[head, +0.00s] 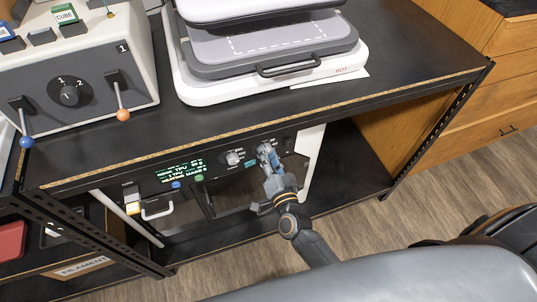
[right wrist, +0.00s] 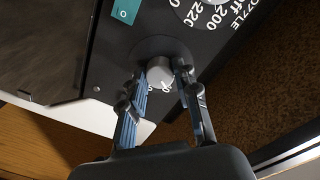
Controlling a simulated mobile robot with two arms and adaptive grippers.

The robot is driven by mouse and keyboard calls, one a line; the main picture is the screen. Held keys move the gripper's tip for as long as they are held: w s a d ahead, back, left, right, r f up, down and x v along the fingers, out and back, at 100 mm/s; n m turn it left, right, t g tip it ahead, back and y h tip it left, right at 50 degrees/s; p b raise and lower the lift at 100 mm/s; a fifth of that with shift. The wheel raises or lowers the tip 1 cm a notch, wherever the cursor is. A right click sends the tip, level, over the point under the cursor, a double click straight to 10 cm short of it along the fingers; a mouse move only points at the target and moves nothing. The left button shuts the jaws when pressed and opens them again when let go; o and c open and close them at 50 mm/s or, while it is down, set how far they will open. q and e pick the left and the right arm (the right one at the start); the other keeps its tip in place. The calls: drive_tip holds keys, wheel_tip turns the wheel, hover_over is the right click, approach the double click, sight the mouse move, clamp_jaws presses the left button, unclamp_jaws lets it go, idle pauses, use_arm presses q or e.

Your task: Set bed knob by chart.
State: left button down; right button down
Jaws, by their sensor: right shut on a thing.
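A dark printer front panel (head: 213,167) sits on the shelf under the black bench top. My right gripper (head: 266,154) reaches its right part and covers the knob there in the head view. In the right wrist view a small grey knob (right wrist: 160,72) stands between the fingers of my right gripper (right wrist: 160,85), which is shut on it. The knob's markings are mostly hidden and its setting cannot be read. The nozzle dial (head: 233,158) is just left of the gripper in the head view. My left gripper is not in view. I cannot make out a chart.
A lit screen (head: 180,172) with small text is left of the dials, and a blue button (head: 176,185) is below it. The bench edge (head: 290,117) overhangs the panel. A hot press (head: 265,70) and a grey control box (head: 75,85) with levers stand on top.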

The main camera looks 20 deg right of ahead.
drive_tip(key=shift+m, duration=0.9)
drive_tip(key=c, duration=1)
unclamp_jaws()
drive_tip(key=s, duration=1.2)
drive_tip(key=shift+r, duration=0.25)
